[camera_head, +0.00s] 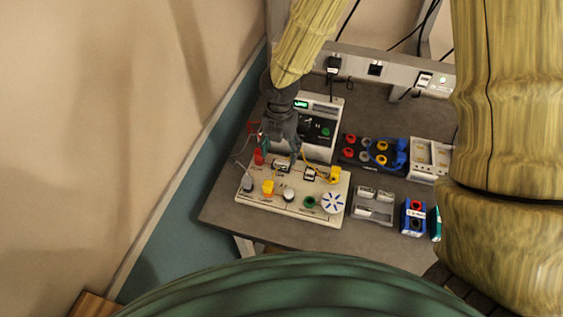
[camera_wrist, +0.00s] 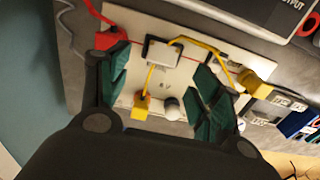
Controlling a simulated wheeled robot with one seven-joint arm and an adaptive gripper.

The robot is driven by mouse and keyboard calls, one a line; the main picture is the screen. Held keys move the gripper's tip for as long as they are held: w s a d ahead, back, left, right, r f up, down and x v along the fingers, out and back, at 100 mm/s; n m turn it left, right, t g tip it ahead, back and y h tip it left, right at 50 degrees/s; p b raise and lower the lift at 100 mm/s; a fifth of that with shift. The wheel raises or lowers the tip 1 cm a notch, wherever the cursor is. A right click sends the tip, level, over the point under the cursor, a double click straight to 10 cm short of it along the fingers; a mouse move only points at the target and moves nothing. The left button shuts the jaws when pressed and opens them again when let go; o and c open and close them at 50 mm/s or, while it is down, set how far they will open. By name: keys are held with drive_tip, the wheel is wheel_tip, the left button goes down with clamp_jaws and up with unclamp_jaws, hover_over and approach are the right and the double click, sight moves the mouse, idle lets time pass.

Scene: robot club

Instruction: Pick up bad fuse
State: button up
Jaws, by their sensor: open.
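A white board (camera_head: 265,203) with wired parts lies on the bench and also shows in the wrist view (camera_wrist: 118,20). A small black-and-white part (camera_head: 281,166), which may be the fuse in its holder, sits at the board's back; in the wrist view it (camera_wrist: 163,52) lies ahead of the fingers. I cannot tell whether it is the bad fuse. A similar part (camera_head: 310,174) sits to its right. My gripper (camera_head: 290,155) points down above the board. In the wrist view its green fingertips (camera_wrist: 163,85) are wide apart with nothing held.
Red plug (camera_head: 259,157), yellow block (camera_head: 268,187), white knob (camera_head: 289,194) and yellow clip (camera_head: 334,174) stand close on the board, with loose wires. A meter box (camera_head: 318,108) stands behind. A grey sorting tray (camera_head: 373,218) and blue box (camera_head: 412,222) stand to the right.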

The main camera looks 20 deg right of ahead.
sight(281, 163)
drive_tip(key=shift+w+f, duration=0.25)
drive_tip(key=shift+f, duration=0.05)
drive_tip(key=shift+s+f+p, duration=0.6)
drive_tip(key=shift+f+p, duration=0.15)
drive_tip(key=shift+p, duration=0.1)
drive_tip(key=f, duration=0.2)
drive_tip(key=shift+w+f, duration=0.35)
drive_tip(key=shift+s+f, duration=0.1)
drive_tip(key=shift+s, duration=0.1)
drive_tip(key=shift+w, duration=0.1)
drive_tip(key=c, duration=0.9)
drive_tip(key=shift+c, duration=0.5)
drive_tip(key=shift+p, duration=0.4)
